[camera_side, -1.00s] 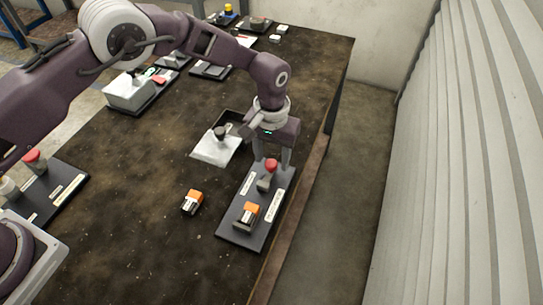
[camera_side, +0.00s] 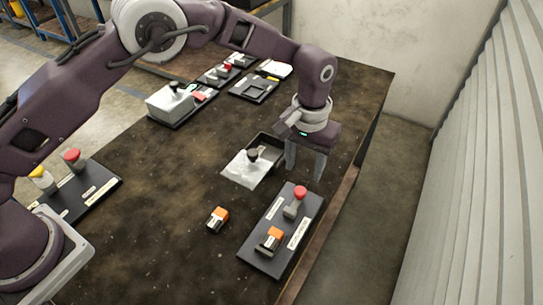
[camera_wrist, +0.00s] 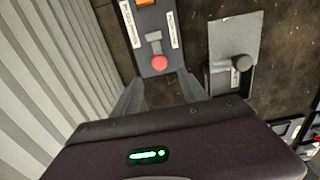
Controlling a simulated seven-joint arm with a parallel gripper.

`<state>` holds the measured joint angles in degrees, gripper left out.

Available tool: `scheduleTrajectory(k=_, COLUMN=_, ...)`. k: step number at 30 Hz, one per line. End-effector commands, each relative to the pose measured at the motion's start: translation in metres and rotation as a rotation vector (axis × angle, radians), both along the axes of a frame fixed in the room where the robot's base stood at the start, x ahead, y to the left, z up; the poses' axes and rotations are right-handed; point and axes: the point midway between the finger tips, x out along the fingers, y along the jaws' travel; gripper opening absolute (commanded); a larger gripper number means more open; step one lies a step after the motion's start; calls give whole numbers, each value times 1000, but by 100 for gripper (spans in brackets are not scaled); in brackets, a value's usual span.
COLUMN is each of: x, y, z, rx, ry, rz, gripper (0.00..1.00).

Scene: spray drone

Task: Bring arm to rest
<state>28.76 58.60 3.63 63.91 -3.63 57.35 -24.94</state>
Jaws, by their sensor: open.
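My gripper (camera_side: 305,163) is open and empty. It hangs above the table's right side, beyond the far end of a dark board. In the wrist view its two fingers (camera_wrist: 160,92) stand apart with bare table between them. The dark board (camera_side: 262,238) carries a red-topped grey item (camera_side: 296,202) and an orange-topped block (camera_side: 271,239), with white labels. In the wrist view the red top (camera_wrist: 159,63) lies just past the fingers, apart from them.
A loose orange block (camera_side: 218,219) lies on the table (camera_side: 180,215). A box with a pale lid (camera_side: 244,170) and dark knob sits left of my gripper. Another board (camera_side: 95,192) is at the left. Several trays stand at the back. A corrugated wall (camera_side: 470,190) is to the right.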

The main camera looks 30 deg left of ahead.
Motion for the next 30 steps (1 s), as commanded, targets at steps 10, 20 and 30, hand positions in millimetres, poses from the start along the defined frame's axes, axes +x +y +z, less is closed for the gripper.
scheduleTrajectory(k=10, x=-23, y=78, z=145, rx=-56, ry=-118, rz=19, gripper=50)
scheduleTrajectory(k=20, x=-203, y=205, z=262, rx=-57, ry=-369, rz=11, gripper=50)
scheduleTrajectory(k=30, x=-299, y=234, z=231, rx=2, ry=-488, rz=0, gripper=50)
